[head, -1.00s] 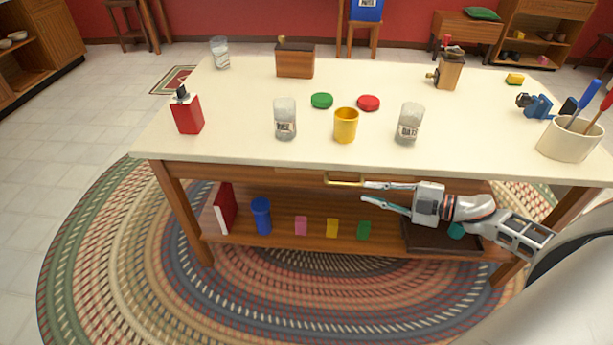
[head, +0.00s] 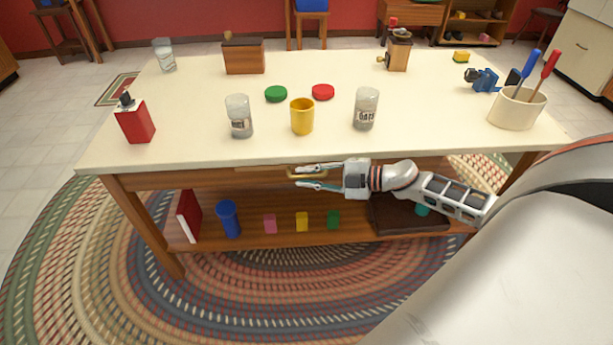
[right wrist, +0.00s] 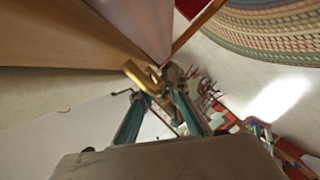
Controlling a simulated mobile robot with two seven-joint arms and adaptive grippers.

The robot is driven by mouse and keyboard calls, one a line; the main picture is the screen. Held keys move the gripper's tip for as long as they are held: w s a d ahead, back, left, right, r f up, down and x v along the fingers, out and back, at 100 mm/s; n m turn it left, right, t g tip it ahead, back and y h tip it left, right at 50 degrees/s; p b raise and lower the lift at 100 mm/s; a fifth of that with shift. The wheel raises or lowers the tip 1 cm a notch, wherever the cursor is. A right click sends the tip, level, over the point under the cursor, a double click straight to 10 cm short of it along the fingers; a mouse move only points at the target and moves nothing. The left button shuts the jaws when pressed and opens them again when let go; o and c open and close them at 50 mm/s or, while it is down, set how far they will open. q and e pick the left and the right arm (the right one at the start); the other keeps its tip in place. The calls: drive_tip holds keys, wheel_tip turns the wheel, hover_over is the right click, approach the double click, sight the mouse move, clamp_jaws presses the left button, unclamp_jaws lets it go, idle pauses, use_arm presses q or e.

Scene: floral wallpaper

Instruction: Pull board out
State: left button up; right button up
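The board (head: 262,169) shows only as a thin light wooden edge just under the tabletop of the table. A brass handle (head: 305,175) is on its front. My right gripper (head: 297,177) is at this handle, one finger above it and one below, with a gap between the fingers. In the right wrist view the brass handle (right wrist: 145,78) is at the tips of my right gripper (right wrist: 162,88), close to the left finger; whether it touches is not clear. My left gripper is not in view.
A braided rug (head: 270,290) lies underneath.

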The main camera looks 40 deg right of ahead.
clamp_jaws()
drive_tip(key=shift+s, duration=0.1)
drive_tip(key=shift+s+a+r, duration=0.1)
drive_tip(key=shift+s+a, duration=0.05)
drive_tip(key=shift+a, duration=0.05)
use_arm(q)
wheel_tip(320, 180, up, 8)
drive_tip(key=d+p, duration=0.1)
drive_tip(key=p, duration=0.9)
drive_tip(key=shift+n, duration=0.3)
use_arm(e)
drive_tip(key=s+a, duration=0.5)
drive_tip(key=s, duration=0.3)
drive_tip(key=s+a, duration=0.5)
drive_tip(key=s, duration=0.4)
drive_tip(key=shift+s+a, duration=0.25)
drive_tip(key=shift+a, duration=0.05)
